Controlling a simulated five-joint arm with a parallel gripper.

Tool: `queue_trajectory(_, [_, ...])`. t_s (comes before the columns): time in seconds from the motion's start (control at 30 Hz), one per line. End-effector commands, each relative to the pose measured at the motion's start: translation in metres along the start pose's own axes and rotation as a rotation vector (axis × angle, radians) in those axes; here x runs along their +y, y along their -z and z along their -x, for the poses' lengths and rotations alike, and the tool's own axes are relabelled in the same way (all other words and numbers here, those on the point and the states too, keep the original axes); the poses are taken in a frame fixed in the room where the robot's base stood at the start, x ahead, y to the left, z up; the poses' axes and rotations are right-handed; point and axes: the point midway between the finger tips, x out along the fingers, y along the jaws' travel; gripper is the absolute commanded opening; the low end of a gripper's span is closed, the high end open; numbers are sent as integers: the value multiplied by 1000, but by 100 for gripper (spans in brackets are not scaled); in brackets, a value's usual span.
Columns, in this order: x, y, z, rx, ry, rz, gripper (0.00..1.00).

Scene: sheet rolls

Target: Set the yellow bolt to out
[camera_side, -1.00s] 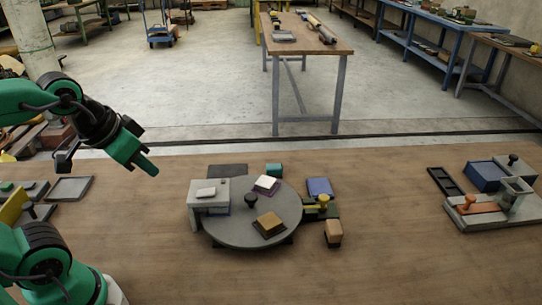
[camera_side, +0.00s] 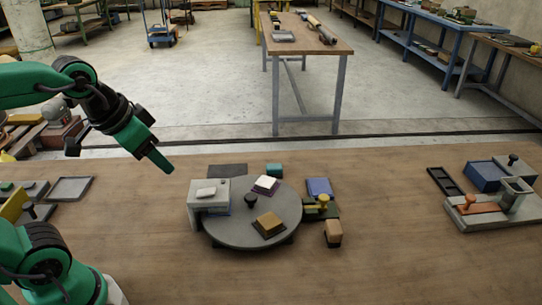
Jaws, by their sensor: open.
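The yellow bolt (camera_side: 323,203) with its knob lies on a dark green mount at the right edge of the round grey turntable (camera_side: 240,232). Its inner end points toward the turntable rim; I cannot tell whether it touches the rim. My gripper (camera_side: 112,152) is open and empty at the left, above the table and well to the left of the turntable. One green finger points down to the right, and a dark finger shows on the left.
On the turntable stand a tan block (camera_side: 269,223), a white-topped block (camera_side: 266,184) and a black knob (camera_side: 251,199). A grey bridge (camera_side: 209,193) covers its left edge. A blue block (camera_side: 319,187) and a tan block (camera_side: 333,233) flank the bolt.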

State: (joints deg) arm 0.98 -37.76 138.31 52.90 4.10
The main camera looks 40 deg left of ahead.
Motion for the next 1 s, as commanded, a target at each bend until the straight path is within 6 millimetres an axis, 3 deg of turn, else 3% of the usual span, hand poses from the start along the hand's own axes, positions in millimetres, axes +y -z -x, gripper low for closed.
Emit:
queue_trajectory(0.47, [16, 93, -12, -99, -48, -327, 49])
queue_trajectory(1.0, [51, 186, -70, -200, -130, -712, 49])
